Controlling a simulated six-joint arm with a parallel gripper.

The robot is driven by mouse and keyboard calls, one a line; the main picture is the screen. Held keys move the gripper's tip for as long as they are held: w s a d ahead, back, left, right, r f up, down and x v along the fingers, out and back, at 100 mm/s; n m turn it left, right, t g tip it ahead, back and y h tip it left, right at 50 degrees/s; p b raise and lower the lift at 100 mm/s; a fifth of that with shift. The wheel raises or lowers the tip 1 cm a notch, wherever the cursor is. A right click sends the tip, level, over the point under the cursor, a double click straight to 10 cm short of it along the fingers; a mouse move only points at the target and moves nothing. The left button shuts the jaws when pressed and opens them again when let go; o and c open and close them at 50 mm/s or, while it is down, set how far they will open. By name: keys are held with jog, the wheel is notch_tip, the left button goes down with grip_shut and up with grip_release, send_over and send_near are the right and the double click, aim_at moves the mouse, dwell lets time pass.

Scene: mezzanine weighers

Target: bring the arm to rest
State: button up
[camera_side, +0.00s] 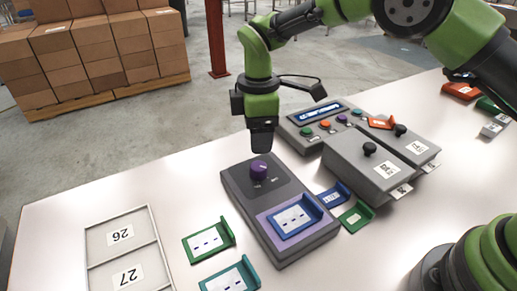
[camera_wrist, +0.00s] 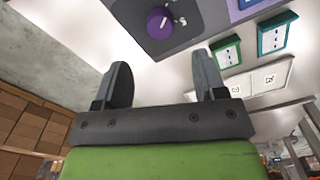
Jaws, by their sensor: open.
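My gripper (camera_side: 262,148) points down above the back end of a grey weigher (camera_side: 232,189). In the wrist view its two fingers (camera_wrist: 163,70) are apart with nothing between them. A purple knob (camera_side: 259,170) stands on the weigher just below the gripper in the side view. The knob also shows in the wrist view (camera_wrist: 159,20), beyond the fingertips and apart from them. A blue holder with a white label (camera_side: 292,219) sits on the weigher's purple plate (camera_side: 322,233).
A console with coloured buttons (camera_side: 314,132) and grey boxes with black knobs (camera_side: 360,170) stand right of the weigher. Green (camera_side: 207,240) and teal (camera_side: 229,280) holders and a numbered tray (camera_side: 151,212) lie to the left. Stacked cartons (camera_side: 95,50) stand on the floor behind.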

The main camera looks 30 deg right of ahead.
jog(key=shift+r, duration=0.65)
jog(key=s+d+r+m+t+y, duration=0.15)
jog(key=s+d+r+m, duration=0.25)
jog(key=r, duration=0.4)
jog(key=s+d+r+m+t, duration=0.2)
jog(key=s+d+r+m, duration=0.15)
jog(key=r, duration=0.45)
jog(key=s+d+m+t, duration=0.2)
jog(key=s+m, duration=0.3)
jog(key=s, duration=0.4)
jog(key=s+d+r+m+t, duration=0.1)
jog(key=s+d+m, duration=0.1)
jog(key=s+m, duration=0.3)
jog(key=shift+s+d+r+t, duration=0.2)
jog(key=shift+s+d+t, duration=0.2)
jog(key=shift+s, duration=1.45)
jog(key=shift+y, duration=0.25)
